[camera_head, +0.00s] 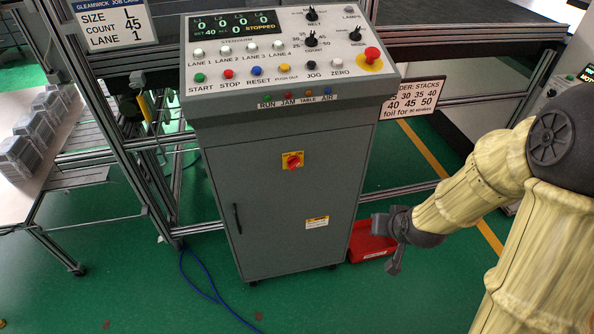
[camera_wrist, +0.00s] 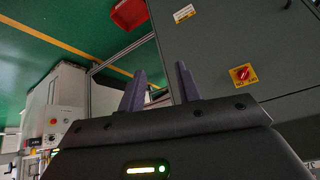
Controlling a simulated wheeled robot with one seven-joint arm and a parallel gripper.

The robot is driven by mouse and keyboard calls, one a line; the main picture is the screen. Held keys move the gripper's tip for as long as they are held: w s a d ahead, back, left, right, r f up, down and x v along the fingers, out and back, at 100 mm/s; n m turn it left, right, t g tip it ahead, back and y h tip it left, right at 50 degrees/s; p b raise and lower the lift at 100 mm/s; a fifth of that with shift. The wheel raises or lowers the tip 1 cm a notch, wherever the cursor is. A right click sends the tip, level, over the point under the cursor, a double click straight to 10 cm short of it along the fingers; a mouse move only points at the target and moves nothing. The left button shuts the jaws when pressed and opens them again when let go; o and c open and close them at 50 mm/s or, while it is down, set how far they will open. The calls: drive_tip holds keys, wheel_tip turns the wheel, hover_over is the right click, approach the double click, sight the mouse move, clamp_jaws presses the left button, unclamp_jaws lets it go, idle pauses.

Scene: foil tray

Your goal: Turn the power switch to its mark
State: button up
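The power switch (camera_head: 292,161) is a red rotary knob on a yellow plate, on the upper front of the grey cabinet door. It also shows in the wrist view (camera_wrist: 241,73), to the right of my fingers. Small dark lettering is on its plate, too small to read, so I cannot tell which mark the knob points at. My gripper (camera_head: 386,245) is to the right of the cabinet and lower than the switch, apart from it. In the wrist view its two fingers (camera_wrist: 160,75) stand apart with nothing between them.
The grey cabinet (camera_head: 270,215) carries a sloped control panel (camera_head: 225,62) with buttons, knobs and a red emergency stop (camera_head: 371,54). A red bin (camera_head: 370,238) is on the green floor behind my gripper. Metal frames stand on both sides. A blue cable (camera_head: 205,293) lies on the floor.

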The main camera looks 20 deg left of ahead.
drive_tip(key=w+a+f+m+t+y+b, duration=0.1)
drive_tip(key=a+f+t+y, duration=0.1)
drive_tip(key=a, duration=0.4)
drive_tip(key=w+a+f+m+t+y+b, duration=0.1)
drive_tip(key=a+f+m+t+y+b, duration=0.1)
drive_tip(key=a+t, duration=0.2)
drive_tip(key=w+a+f+m+t+y+b, duration=0.2)
drive_tip(key=a+t, duration=0.1)
drive_tip(key=a, duration=0.6)
drive_tip(key=shift+a+y, duration=0.4)
drive_tip(key=shift+f, duration=0.1)
drive_tip(key=p, duration=0.3)
approach(297, 166)
drive_tip(key=x, duration=0.9)
drive_tip(key=shift+w+a, duration=0.3)
drive_tip(key=shift+b, duration=0.3)
clamp_jaws()
